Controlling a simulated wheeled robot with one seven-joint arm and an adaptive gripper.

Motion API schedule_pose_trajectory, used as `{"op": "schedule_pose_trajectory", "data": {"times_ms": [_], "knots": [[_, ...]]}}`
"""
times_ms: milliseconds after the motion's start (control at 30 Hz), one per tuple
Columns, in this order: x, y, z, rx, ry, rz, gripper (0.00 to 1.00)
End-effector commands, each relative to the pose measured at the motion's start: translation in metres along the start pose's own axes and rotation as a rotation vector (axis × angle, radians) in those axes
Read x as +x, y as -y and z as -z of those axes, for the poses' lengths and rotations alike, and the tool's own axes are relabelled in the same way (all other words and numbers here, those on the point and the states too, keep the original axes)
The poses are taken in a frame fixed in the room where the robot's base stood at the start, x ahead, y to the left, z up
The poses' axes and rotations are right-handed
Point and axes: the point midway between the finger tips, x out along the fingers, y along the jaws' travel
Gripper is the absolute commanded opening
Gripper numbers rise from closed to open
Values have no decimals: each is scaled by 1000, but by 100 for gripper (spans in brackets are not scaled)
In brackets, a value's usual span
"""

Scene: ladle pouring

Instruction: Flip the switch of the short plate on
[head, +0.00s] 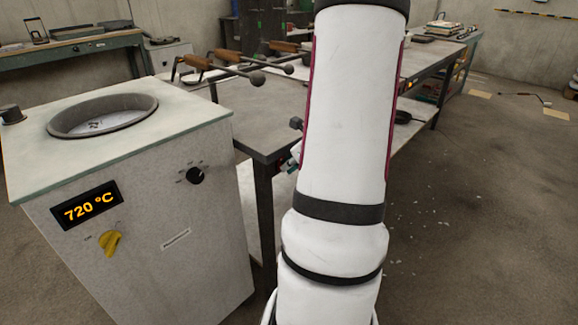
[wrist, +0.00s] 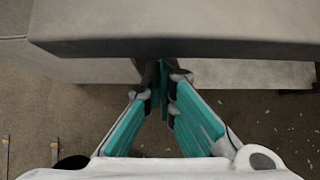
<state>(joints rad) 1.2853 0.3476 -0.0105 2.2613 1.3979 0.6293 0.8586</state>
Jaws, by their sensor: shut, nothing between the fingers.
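My gripper (wrist: 161,80) is shut and empty in the wrist view. Its teal fingers meet at the front edge of a grey table top (wrist: 180,25), and the tips are partly lost in the shadow under that edge. Whether they touch anything there cannot be told. In the head view, my white arm hides most of the gripper; only a bit of teal shows left of the arm, by the near corner of the grey table (head: 243,118). Neither the short plate nor its switch can be made out in either view.
A furnace (head: 130,200) with a round opening, a 720 °C display, a yellow knob (head: 110,243) and a black knob (head: 195,175) stands at left. Wooden-handled ladles (head: 225,65) lie over the table. A workbench (head: 70,50) stands behind.

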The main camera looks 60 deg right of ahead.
Motion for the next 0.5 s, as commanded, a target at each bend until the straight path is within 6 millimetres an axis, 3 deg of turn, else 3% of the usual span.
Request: {"op": "schedule_pose_trajectory", "data": {"times_ms": [267,500], "knots": [[-4,0,0,-2,1,0,0],[-42,1,-1,-3,2,5,0]]}}
